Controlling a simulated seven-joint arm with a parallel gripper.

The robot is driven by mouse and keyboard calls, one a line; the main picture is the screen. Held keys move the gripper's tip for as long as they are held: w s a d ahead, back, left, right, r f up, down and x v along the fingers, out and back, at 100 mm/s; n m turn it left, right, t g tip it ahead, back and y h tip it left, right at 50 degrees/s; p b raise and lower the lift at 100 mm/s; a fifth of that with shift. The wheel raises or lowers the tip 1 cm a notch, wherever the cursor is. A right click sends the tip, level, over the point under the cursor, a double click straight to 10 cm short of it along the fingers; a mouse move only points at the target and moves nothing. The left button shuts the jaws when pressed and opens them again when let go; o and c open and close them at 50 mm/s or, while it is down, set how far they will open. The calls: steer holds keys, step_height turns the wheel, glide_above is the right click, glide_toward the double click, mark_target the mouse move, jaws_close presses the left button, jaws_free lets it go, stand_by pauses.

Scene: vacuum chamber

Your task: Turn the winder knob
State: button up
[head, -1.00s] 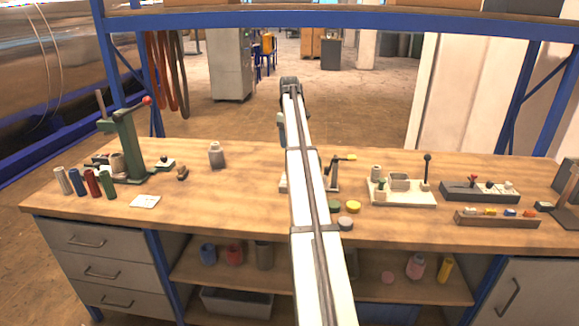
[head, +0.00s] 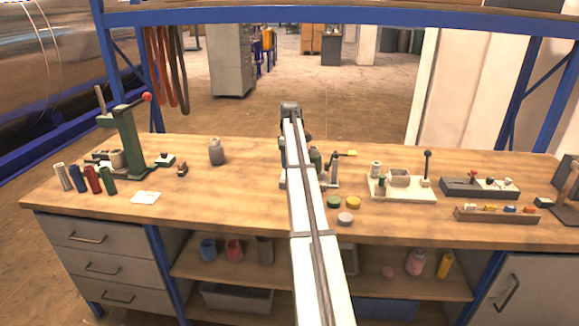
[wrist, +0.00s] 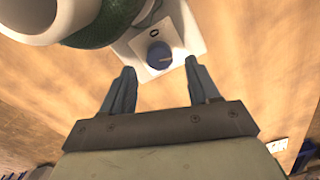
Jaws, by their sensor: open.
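In the wrist view a round dark blue knob (wrist: 159,55) sits on a pale plate (wrist: 187,28) with a small dark ring mark beside it. A green wound spool (wrist: 105,25) with a white end is at the upper left, next to the plate. My gripper (wrist: 160,67) is open and empty, its fingertips to either side of the knob in the picture; I cannot tell their height over it or see contact. In the head view the winder (head: 333,170), with a yellow-tipped arm (head: 346,154), stands partly hidden behind my arm.
Green, yellow and grey discs lie in front of the winder, including the yellow disc (head: 353,202). A white-based fixture with a lever (head: 405,190) stands to the right. A grey jar (head: 216,153) and a green press (head: 128,140) stand left.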

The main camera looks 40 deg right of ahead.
steer(key=shift+f, duration=1.45)
steer(key=c, duration=1)
steer(key=shift+c, duration=0.2)
steer(key=shift+m, duration=0.4)
steer(key=m, duration=0.4)
steer(key=shift+m, duration=0.3)
steer(key=m, duration=0.5)
steer(key=shift+d, duration=0.15)
steer(key=shift+m, duration=0.4)
